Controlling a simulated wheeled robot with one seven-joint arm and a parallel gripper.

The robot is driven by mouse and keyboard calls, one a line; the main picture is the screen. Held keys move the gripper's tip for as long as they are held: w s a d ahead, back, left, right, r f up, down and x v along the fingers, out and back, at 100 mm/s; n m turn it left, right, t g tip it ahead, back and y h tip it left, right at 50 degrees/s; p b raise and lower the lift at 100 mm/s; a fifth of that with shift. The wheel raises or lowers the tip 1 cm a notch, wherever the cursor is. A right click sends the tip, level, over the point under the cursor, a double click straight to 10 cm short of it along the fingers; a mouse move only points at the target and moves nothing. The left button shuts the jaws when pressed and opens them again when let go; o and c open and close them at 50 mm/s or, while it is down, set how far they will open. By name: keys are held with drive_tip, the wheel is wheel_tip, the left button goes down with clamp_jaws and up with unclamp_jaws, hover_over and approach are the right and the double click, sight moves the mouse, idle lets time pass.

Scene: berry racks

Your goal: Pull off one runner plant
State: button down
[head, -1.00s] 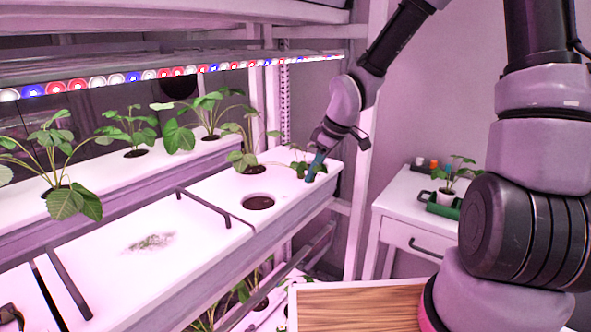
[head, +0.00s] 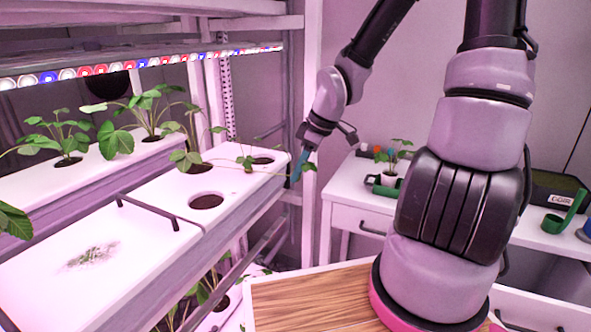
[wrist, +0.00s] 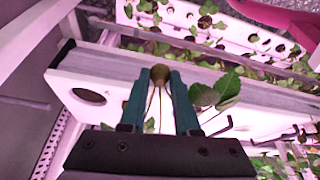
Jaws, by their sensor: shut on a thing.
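My gripper (head: 298,168) is at the near right end of the front white trough (head: 245,183), at about the height of its top. Its teal fingers (wrist: 160,85) are shut on a small runner plant. The wrist view shows a brown lump between the fingertips with pale thin strands below it, and green leaves (wrist: 222,92) to the right. A leaf of it also shows beside the fingers in the head view (head: 309,167). A parent strawberry plant (head: 190,150) stands in the trough. A thin stem with small leaves (head: 247,160) lies toward the gripper; whether it still joins the held plant is unclear.
The trough has bare soil holes (head: 206,201) and (head: 262,160). A rear trough holds more plants. An LED bar (head: 140,62) hangs above. A white side table (head: 350,194) carries a potted plant (head: 392,156) in a green holder. A wooden-topped surface (head: 310,300) lies in front.

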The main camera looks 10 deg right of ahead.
drive_tip(key=c, duration=1.3)
unclamp_jaws()
clamp_jaws()
drive_tip(key=shift+d, duration=0.1)
drive_tip(key=shift+s, duration=0.1)
drive_tip(key=shift+d, duration=0.1)
